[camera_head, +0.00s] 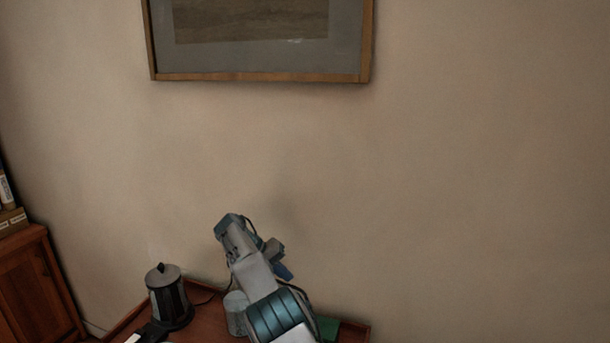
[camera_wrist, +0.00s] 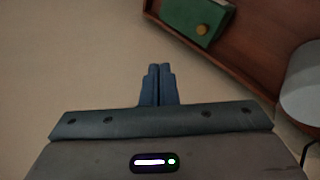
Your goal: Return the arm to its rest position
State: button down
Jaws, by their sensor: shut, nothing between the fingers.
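My arm (camera_head: 265,290) reaches up from the bottom of the head view, over a reddish-brown wooden desk (camera_head: 205,318). My gripper (camera_head: 284,271) is at its upper end, small and partly hidden by the arm. In the wrist view my gripper (camera_wrist: 158,85) shows its two blue fingers side by side, touching, with nothing between them. It points toward the beige wall and the desk edge, apart from any object.
A dark kettle-like pot (camera_head: 168,297) and a pale grey rounded container (camera_head: 236,312) stand on the desk beside my arm. A green box (camera_wrist: 195,18) lies on the desk. A framed picture (camera_head: 260,77) hangs above. A wooden cabinet (camera_head: 38,285) stands left.

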jog(key=s+d+r+y, duration=0.5)
jog(key=s+d+r, duration=0.8)
jog(key=d+r, duration=0.35)
jog(key=s+d+f+t+y, duration=0.1)
jog(key=s+d+f, duration=0.1)
jog(key=s, duration=1.2)
jog(key=s+d+f+m+t+y, duration=0.1)
jog(key=s+d+f+y, duration=0.1)
jog(key=s, duration=1.2)
jog(key=shift+s+d+f, duration=0.25)
jog(key=shift+s+d, duration=0.15)
jog(key=shift+d, duration=0.05)
